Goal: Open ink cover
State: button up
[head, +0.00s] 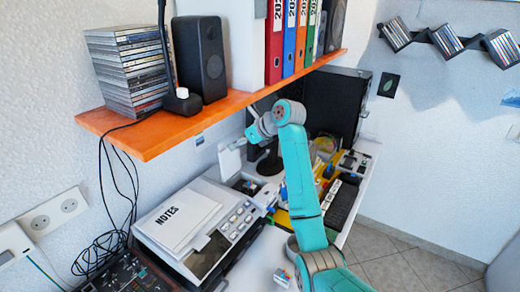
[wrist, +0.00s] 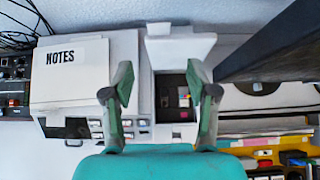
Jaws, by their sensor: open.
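The ink cover (wrist: 180,52) is a white flap standing raised at the back of the ink compartment (wrist: 172,98), a dark opening with small coloured parts inside. In the head view the cover (head: 230,160) stands upright on the right part of the white printer (head: 165,252). My gripper (wrist: 160,80) is open and empty, its two fingers spread on either side of the compartment in the wrist view. In the head view my arm reaches over the desk and its end is near the cover. I cannot tell whether a finger touches the cover.
A paper marked NOTES (head: 177,220) lies on the printer lid. An orange shelf (head: 160,135) with discs, a speaker (head: 200,58) and binders overhangs the desk. A dark monitor (wrist: 275,50) stands to the right in the wrist view. A keyboard (head: 341,203) lies right of my arm.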

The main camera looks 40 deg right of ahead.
jog(key=s+d, duration=0.2)
jog(key=s, duration=0.6)
jog(key=shift+d, duration=0.3)
